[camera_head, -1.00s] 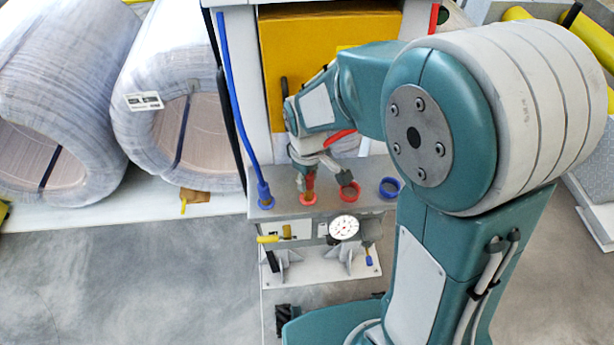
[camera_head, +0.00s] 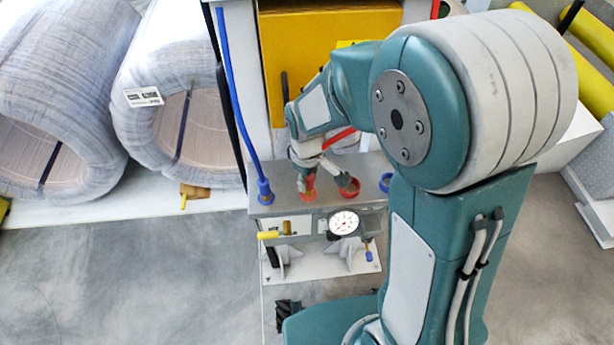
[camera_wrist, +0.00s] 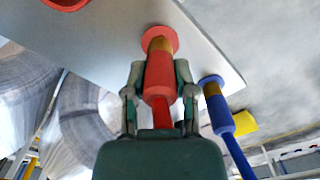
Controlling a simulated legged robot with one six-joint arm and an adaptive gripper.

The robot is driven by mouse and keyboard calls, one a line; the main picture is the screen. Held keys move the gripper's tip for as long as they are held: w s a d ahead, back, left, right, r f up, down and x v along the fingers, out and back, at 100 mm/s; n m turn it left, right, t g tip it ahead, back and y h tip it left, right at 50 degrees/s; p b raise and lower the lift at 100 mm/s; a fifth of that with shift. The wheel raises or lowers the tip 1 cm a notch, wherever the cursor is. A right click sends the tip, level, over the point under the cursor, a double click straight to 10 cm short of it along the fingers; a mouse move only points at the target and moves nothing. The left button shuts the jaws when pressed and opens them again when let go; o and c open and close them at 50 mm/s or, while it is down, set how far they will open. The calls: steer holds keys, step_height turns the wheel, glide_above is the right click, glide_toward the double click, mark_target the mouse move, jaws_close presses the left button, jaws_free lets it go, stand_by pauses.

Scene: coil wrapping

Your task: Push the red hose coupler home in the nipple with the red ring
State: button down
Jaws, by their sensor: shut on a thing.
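My gripper (camera_wrist: 159,82) is shut on the red hose coupler (camera_wrist: 160,72), one finger on each side of its body. A short brass nipple (camera_wrist: 160,45) shows between the coupler's front end and the red ring (camera_wrist: 160,37) at its base. The coupler looks roughly in line with the nipple; how deep it sits is hidden. A red hose (camera_wrist: 161,112) runs back from the coupler. In the head view my gripper (camera_head: 311,176) is over the panel, and the red ring (camera_head: 308,196) under the coupler is partly covered.
A blue coupler (camera_head: 264,190) sits in the port to the left; it also shows in the wrist view (camera_wrist: 217,108). A dial gauge (camera_head: 343,223) hangs in front.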

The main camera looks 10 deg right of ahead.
steer(key=shift+f, duration=0.2)
steer(key=shift+c, duration=1.7)
jaws_free()
steer(key=shift+r, duration=0.1)
step_height(320, 180, up, 12)
steer(key=shift+f, duration=0.2)
steer(key=s+d+r+m+t, duration=0.2)
steer(key=s+d+r+m, duration=0.2)
steer(key=s, duration=0.3)
steer(key=s+d+r+m+t, duration=0.3)
steer(key=s+d+r+m, duration=0.1)
steer(key=s+d+m, duration=0.1)
steer(key=shift+s+d+r+t, duration=0.25)
steer(key=shift+s+d, duration=0.25)
steer(key=shift+s, duration=0.6)
